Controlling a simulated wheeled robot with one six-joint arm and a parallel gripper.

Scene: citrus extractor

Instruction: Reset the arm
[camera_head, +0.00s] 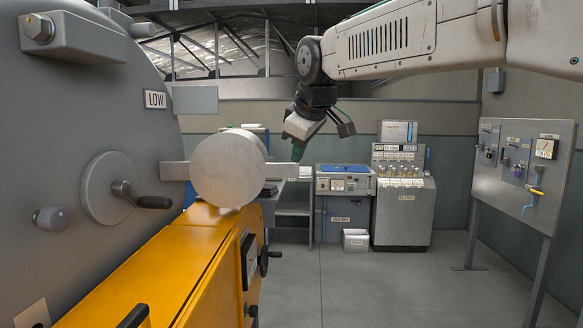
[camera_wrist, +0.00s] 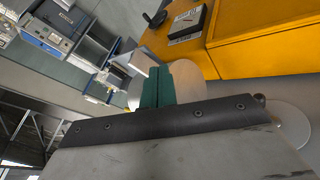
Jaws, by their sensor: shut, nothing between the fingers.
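My gripper (camera_head: 297,152) hangs from my white arm in the upper middle of the head view, pointing down. Its green fingers also show in the wrist view (camera_wrist: 165,84), side by side and shut with nothing between them. In the head view it is just right of the end of a pale cylinder (camera_head: 228,168) on the grey and yellow machine. In the wrist view the pale cylinder (camera_wrist: 190,80) shows behind the fingers. I cannot tell the exact gap between them.
The large grey machine (camera_head: 80,120), with a crank handle and a yellow housing (camera_head: 165,270), fills the left. A control cabinet (camera_head: 403,205) and a blue-topped bench unit (camera_head: 343,182) stand at the back. A panel board (camera_head: 515,165) stands at right. The middle floor (camera_head: 390,285) is clear.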

